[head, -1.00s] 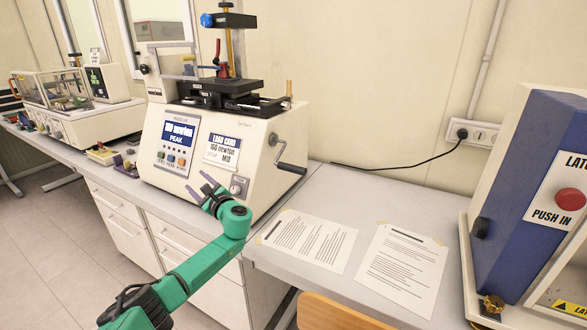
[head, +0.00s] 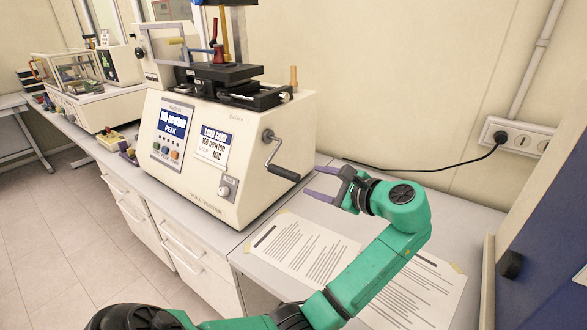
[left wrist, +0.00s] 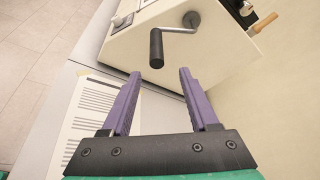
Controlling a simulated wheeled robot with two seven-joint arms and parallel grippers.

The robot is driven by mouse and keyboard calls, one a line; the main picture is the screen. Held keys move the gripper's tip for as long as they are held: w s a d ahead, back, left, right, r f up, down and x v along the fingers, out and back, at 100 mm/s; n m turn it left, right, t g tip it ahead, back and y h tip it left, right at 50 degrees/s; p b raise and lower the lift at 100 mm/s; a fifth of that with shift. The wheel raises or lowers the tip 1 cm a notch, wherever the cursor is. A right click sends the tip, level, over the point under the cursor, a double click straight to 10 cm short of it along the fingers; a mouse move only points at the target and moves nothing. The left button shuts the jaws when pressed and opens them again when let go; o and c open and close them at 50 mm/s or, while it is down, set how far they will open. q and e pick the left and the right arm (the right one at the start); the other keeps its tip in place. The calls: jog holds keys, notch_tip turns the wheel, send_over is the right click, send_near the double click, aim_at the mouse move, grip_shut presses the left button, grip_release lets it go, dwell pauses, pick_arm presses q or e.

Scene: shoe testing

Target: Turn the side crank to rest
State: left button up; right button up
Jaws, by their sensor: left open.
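The side crank (head: 276,157) is on the right side face of the cream pull tester (head: 228,140). Its arm slopes down and right from the hub to a dark grip. My left gripper (head: 310,183) is open and empty, just right of and a little below the crank grip, apart from it. In the left wrist view the crank (left wrist: 157,47) hangs ahead of and between the purple fingertips of my gripper (left wrist: 160,74), with a gap to them. My right gripper does not show.
Printed sheets (head: 305,248) lie taped to the grey bench below my left arm. A black cable runs along the wall to a socket (head: 515,138). A blue machine (head: 550,225) stands at the right edge. Another cream machine (head: 95,95) stands at the far left.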

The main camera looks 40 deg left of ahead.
aim_at(285, 174)
pick_arm(q)
jog(key=a, duration=0.2)
jog(key=a+p, duration=0.1)
jog(key=a, duration=0.1)
jog(key=s+a+p, duration=0.1)
jog(key=a, duration=0.2)
jog(key=shift+a+f, duration=0.1)
jog(key=shift+f, duration=0.25)
jog(key=a, duration=0.1)
jog(key=w+a+f, duration=0.1)
jog(key=a+f+p, duration=0.1)
jog(key=shift+w+a, duration=0.4)
jog(key=shift+a+f, duration=0.15)
jog(key=shift+a, duration=0.05)
jog(key=shift+s, duration=0.2)
jog(key=shift+d, duration=0.1)
grip_shut()
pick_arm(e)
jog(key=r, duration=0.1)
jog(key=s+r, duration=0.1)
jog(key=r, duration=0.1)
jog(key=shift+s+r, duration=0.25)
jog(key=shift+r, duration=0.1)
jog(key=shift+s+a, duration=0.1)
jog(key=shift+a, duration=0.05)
